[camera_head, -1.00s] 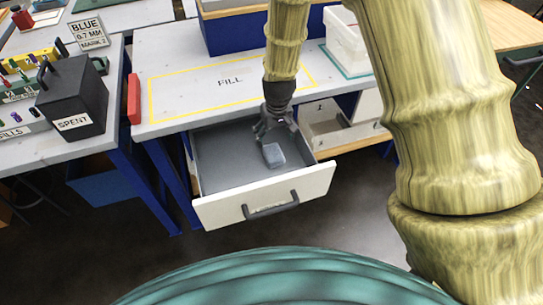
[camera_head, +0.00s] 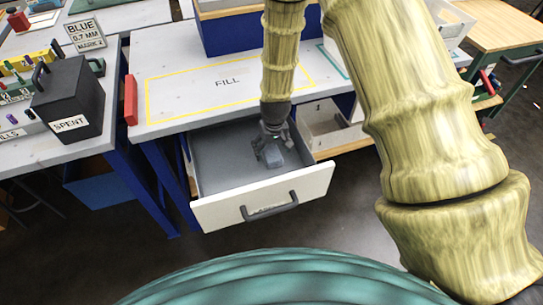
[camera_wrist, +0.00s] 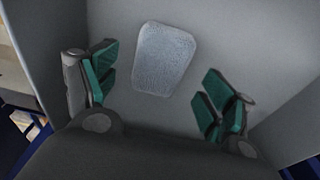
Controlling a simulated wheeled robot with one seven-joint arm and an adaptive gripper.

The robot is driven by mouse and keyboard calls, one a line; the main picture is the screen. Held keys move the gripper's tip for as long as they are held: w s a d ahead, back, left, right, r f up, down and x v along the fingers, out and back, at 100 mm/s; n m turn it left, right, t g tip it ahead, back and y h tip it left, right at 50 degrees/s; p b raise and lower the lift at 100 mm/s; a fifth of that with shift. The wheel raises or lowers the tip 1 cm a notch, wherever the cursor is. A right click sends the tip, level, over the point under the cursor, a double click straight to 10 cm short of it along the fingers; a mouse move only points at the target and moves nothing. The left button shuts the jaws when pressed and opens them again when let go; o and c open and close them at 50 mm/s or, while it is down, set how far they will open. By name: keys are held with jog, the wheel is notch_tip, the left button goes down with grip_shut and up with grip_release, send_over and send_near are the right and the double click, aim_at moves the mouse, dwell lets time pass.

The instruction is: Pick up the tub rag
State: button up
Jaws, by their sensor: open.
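The tub rag is a small pale grey-blue folded cloth (camera_head: 271,155) lying on the floor of the open drawer (camera_head: 220,165). In the wrist view the rag (camera_wrist: 164,59) lies ahead of and between the fingers, nearer the left one, with a gap to both. My gripper (camera_head: 270,148) is inside the drawer opening, pointing down above the rag. In the wrist view my gripper (camera_wrist: 155,88) is open, its green pads apart with nothing between them. In the head view its fingers partly hide the rag.
The drawer's white front (camera_head: 265,198) with a dark handle (camera_head: 270,212) and its side walls surround my gripper. The white tabletop marked FILL (camera_head: 215,85) overhangs behind. A black SPENT box (camera_head: 70,100) and a red block (camera_head: 130,100) stand to the left.

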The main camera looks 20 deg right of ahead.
aim_at(272, 153)
jog(key=shift+w+f, duration=0.15)
jog(key=shift+f, duration=0.75)
jog(key=shift+w+f, duration=0.1)
jog(key=shift+f, duration=0.75)
jog(key=c, duration=1)
